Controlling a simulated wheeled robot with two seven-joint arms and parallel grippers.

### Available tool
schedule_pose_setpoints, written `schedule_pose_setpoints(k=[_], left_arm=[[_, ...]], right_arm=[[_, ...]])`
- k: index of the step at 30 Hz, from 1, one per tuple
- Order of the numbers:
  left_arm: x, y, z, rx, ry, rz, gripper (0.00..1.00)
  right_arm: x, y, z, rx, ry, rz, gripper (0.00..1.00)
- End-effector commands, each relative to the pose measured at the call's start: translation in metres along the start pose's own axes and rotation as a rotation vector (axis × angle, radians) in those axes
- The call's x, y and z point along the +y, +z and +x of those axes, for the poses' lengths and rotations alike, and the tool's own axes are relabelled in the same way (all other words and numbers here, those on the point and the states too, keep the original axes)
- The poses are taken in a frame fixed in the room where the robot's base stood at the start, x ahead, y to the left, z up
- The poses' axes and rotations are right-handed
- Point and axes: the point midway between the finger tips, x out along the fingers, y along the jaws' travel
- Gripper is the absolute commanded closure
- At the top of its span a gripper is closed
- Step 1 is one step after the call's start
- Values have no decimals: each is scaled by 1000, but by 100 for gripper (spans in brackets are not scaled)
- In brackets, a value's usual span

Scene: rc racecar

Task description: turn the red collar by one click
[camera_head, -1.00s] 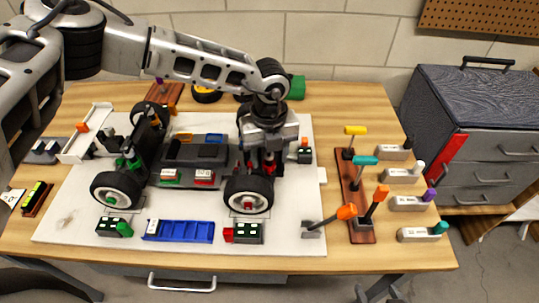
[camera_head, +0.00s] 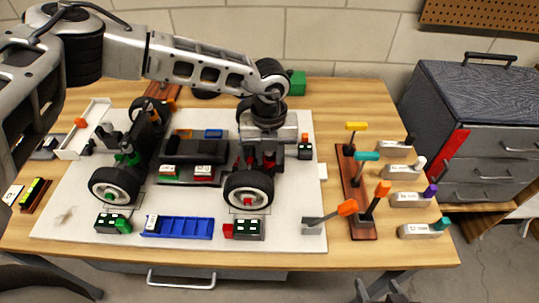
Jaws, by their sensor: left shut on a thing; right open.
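The RC car (camera_head: 193,152) stands on a pale board on the table. Its red collar (camera_head: 270,161) is on the suspension behind the front right wheel (camera_head: 248,190), mostly hidden by my gripper. My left gripper (camera_head: 267,155) points down from above, shut on the red collar; the fingertips are hard to make out. A green collar (camera_head: 127,158) sits at the left near wheel (camera_head: 115,187). My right gripper (camera_head: 378,292) is low at the bottom edge, in front of the table, open and empty, and partly cut off.
A blue tray (camera_head: 180,228) and small green-lit blocks (camera_head: 113,222) lie along the board's front. A tool rack (camera_head: 361,225) with coloured handles and several grey labelled blocks (camera_head: 412,199) stand at right. A drawer cabinet (camera_head: 480,130) is beyond the table.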

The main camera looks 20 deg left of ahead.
Motion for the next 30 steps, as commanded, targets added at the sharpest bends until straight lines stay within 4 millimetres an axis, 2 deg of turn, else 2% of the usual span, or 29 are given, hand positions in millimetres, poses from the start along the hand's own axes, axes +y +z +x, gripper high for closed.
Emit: schedule_pose_setpoints(k=[6,15,16,18,26,30], left_arm=[[0,0,2,0,-1,180,96],[1,0,0,0,1,196,96],[1,0,0,0,1,196,70],[1,0,0,0,1,195,51],[1,0,0,0,0,194,51],[0,0,-7,-1,0,194,51]], right_arm=[[-3,1,4,9,-9,-2,43],[-3,1,1,9,-11,-4,43],[-3,1,1,9,-11,-4,43],[-3,1,1,9,-11,-4,43],[-3,1,1,8,-10,-5,43],[-2,3,2,6,-9,-5,43]])
